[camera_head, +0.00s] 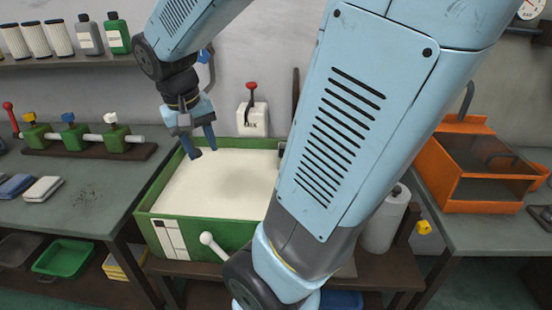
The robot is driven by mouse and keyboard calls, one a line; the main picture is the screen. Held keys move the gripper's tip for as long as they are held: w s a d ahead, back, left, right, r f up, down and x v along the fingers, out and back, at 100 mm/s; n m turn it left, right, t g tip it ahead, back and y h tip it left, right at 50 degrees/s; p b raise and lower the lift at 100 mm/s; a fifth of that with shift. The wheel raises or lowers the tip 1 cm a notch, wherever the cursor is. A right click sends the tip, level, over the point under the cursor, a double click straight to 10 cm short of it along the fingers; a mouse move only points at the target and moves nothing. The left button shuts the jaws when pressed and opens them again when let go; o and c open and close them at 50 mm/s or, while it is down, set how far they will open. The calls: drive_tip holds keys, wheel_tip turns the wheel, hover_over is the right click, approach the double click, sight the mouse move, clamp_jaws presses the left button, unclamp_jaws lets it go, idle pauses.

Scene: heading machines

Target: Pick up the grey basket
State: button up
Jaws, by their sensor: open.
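A dark grey basket (20,250) sits on the lower shelf under the left bench, at the left edge of the view and partly cut off by it. A green basket (62,258) stands just to its right. My gripper (203,150) is open and empty, pointing down over the white surface inside a green box-like machine (185,232). It is well to the right of the grey basket and higher than it. My arm hides the right part of the machine.
A yellow stack (125,262) lies right of the green basket. The left bench top (75,215) lies above the baskets, with cloths (42,189) and a green valve rack (75,138) on it. An orange bin (475,165) stands at right. A paper roll (385,222) is near my arm.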

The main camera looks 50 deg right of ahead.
drive_tip(key=w+d+f+m+g+h, duration=0.3)
drive_tip(key=d+f+g+h, duration=0.3)
drive_tip(key=d+f, duration=0.4)
drive_tip(key=w+d+f+m+g+h, duration=0.4)
drive_tip(key=d+f+g+h, duration=0.3)
drive_tip(key=f, duration=0.4)
drive_tip(key=shift+t+y, duration=0.4)
drive_tip(key=shift+y, duration=0.1)
drive_tip(key=x, duration=1.4)
drive_tip(key=shift+d+f, duration=0.15)
drive_tip(key=shift+d, duration=0.35)
clamp_jaws()
